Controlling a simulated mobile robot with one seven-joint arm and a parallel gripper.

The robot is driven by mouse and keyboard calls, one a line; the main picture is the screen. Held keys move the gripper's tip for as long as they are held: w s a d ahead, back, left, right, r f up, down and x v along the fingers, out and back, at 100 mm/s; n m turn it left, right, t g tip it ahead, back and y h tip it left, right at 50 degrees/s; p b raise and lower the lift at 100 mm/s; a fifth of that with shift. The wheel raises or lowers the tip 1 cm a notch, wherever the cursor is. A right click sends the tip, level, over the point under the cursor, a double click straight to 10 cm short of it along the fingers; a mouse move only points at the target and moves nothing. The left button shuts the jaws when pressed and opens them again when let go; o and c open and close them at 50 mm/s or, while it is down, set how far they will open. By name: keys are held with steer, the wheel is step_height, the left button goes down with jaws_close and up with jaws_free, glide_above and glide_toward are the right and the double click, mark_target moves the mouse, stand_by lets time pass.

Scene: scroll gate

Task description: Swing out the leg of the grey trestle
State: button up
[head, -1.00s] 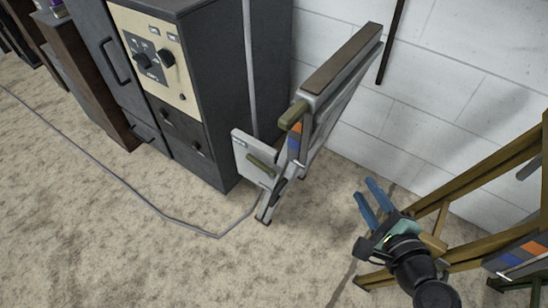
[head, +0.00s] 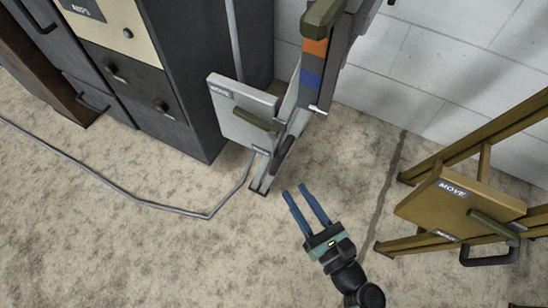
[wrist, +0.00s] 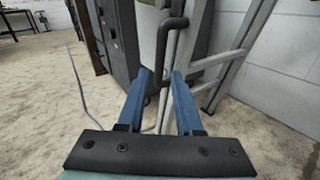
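The grey trestle (head: 295,128) stands against the wall, with an orange and blue patch on its upright and an olive knob above. A pale grey plate (head: 236,117) marked MOVE, with an olive bar handle (head: 255,118), sticks out to its left. My gripper (head: 295,190) is open and empty, its two blue fingers pointing at the trestle's foot from the front right, apart from it in the picture. In the wrist view, a dark bent handle (wrist: 163,48) shows just beyond the fingertips, before the grey frame (wrist: 229,55). I cannot tell its exact distance.
A dark cabinet (head: 190,70) stands close on the left of the trestle. A grey cable (head: 125,198) runs across the floor to the trestle's foot. A mustard trestle (head: 450,208), also marked MOVE, stands at the right.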

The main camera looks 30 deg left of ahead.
mark_target(277, 164)
steer(key=b+x, duration=0.4)
steer(key=x, duration=0.5)
steer(key=shift+f, duration=0.2)
steer(key=shift+w+a+r, duration=0.1)
steer(key=shift+w+a, duration=0.15)
steer(key=shift+a, duration=0.05)
steer(key=shift+c, duration=0.2)
jaws_close()
stand_by(0.6)
